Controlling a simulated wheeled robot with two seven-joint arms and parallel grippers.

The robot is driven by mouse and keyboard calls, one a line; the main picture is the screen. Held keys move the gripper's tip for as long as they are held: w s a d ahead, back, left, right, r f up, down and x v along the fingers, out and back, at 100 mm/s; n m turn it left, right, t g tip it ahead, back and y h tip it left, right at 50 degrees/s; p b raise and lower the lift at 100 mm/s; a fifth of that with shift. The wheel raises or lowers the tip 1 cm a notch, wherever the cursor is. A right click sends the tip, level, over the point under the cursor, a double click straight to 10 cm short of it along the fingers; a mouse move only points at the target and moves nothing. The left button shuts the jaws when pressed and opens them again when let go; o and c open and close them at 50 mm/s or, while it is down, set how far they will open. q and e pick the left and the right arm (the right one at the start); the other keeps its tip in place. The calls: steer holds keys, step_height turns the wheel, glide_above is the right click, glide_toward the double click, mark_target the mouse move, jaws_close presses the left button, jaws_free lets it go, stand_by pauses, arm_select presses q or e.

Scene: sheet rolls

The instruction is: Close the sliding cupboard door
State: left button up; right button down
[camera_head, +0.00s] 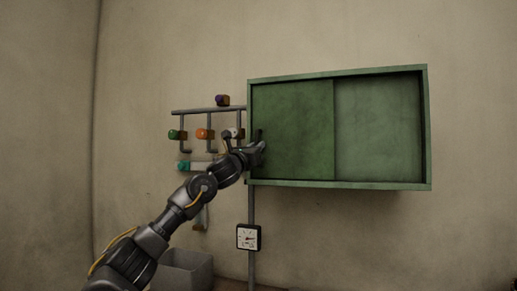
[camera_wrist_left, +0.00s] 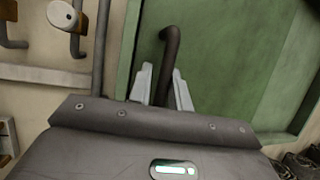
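The green cupboard (camera_head: 340,184) hangs on the wall. A darker sliding door (camera_head: 292,130) covers its left half. A lighter, recessed green surface (camera_head: 378,125) shows on the right; I cannot tell whether it is another panel or the cupboard's inside. A dark bar handle (camera_wrist_left: 172,45) stands near the door's left edge. My left gripper (camera_head: 259,148) is at that left edge. In the left wrist view its fingers (camera_wrist_left: 162,88) stand on either side of the handle's lower part, apart, with some gap showing. My right gripper is not in view.
Left of the cupboard, pipes (camera_head: 205,110) carry several coloured valves, such as an orange one (camera_head: 203,134). A square gauge (camera_head: 248,237) sits below on a vertical pipe. A grey bin (camera_head: 185,268) stands low behind my left arm. The wall right of the cupboard is clear.

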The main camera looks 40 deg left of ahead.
arm_select(q)
steer(key=shift+o, duration=1.3)
steer(key=shift+a+f, duration=0.1)
steer(key=shift+a, duration=0.15)
steer(key=shift+d, duration=0.1)
steer(key=shift+d+f, duration=0.1)
steer(key=shift+f, duration=0.05)
steer(key=b+v, duration=0.5)
steer(key=v, duration=0.5)
steer(key=shift+s+b, duration=0.35)
steer(key=shift+b, duration=0.05)
steer(key=shift+f, duration=0.1)
